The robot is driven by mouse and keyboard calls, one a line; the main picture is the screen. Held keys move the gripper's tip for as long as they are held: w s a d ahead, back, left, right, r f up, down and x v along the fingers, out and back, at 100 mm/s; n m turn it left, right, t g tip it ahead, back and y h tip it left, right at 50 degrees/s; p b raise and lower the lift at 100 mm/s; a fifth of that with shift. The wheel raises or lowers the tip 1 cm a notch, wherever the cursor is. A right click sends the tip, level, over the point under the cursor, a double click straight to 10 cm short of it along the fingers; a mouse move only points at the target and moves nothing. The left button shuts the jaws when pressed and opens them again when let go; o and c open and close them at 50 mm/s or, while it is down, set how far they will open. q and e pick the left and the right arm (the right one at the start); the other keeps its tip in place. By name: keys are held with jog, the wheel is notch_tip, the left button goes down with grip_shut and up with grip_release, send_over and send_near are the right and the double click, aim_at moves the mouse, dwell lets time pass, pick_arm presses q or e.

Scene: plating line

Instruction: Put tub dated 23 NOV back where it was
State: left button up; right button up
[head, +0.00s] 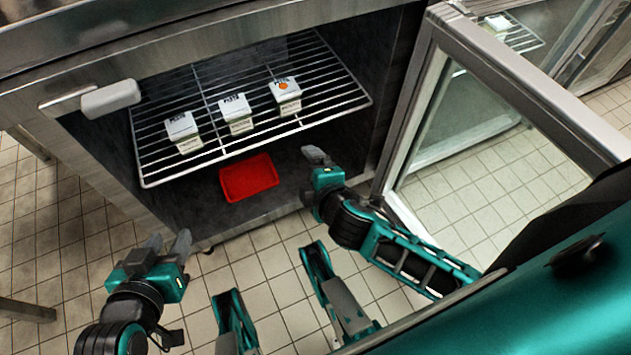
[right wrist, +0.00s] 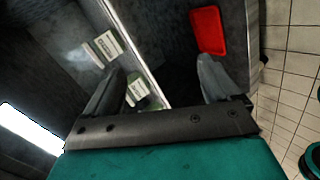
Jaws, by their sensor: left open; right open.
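Three small white tubs stand in a row on the wire shelf of the open cabinet: a left tub (head: 182,131), a middle tub (head: 236,113) and a right tub (head: 285,94). The right tub has an orange round mark on its lid. Dark print shows on the lids, but I cannot read any date. My left gripper (head: 168,243) is open and empty, in front of the cabinet at lower left. My right gripper (head: 314,172) is open and empty at the cabinet opening, right of the red tray. Two tubs (right wrist: 102,47) (right wrist: 138,91) also show in the right wrist view.
The wire shelf (head: 158,160) has bare room behind the tubs and at its right. A red tray (head: 249,177) lies below on the cabinet floor. The glass door (head: 480,75) stands open at right. A pale block-like handle (head: 111,99) sits at the cabinet's left edge.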

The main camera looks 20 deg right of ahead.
pick_arm(q)
jog(key=shift+w+r, duration=0.1)
pick_arm(e)
jog(key=s+a+r+m+y, duration=0.2)
jog(key=s+r+m+y, duration=0.2)
jog(key=m, duration=0.8)
notch_tip(320, 180, up, 2)
jog(key=shift+s+r+m+g, duration=0.2)
jog(key=shift+s+m+g, duration=0.15)
jog(key=shift+s, duration=0.85)
pick_arm(q)
jog(key=s+a+r+p, duration=0.1)
jog(key=a+r+p, duration=0.1)
jog(key=r+p, duration=0.5)
jog(key=s+a+r+y+p, duration=0.1)
jog(key=r+p, duration=0.6)
jog(key=p, duration=0.8)
jog(key=shift+s+a+y, duration=0.2)
jog(key=shift+a+y, duration=0.1)
jog(key=shift+a, duration=0.55)
pick_arm(e)
jog(key=s+d+r+h, duration=0.1)
jog(key=d+r, duration=0.1)
jog(key=r, duration=0.5)
jog(key=s+d+r, duration=0.1)
jog(key=d+r, duration=0.1)
jog(key=r, duration=0.5)
jog(key=shift+d+r+h, duration=0.2)
jog(key=shift+d+h, duration=0.15)
jog(key=shift+h, duration=0.05)
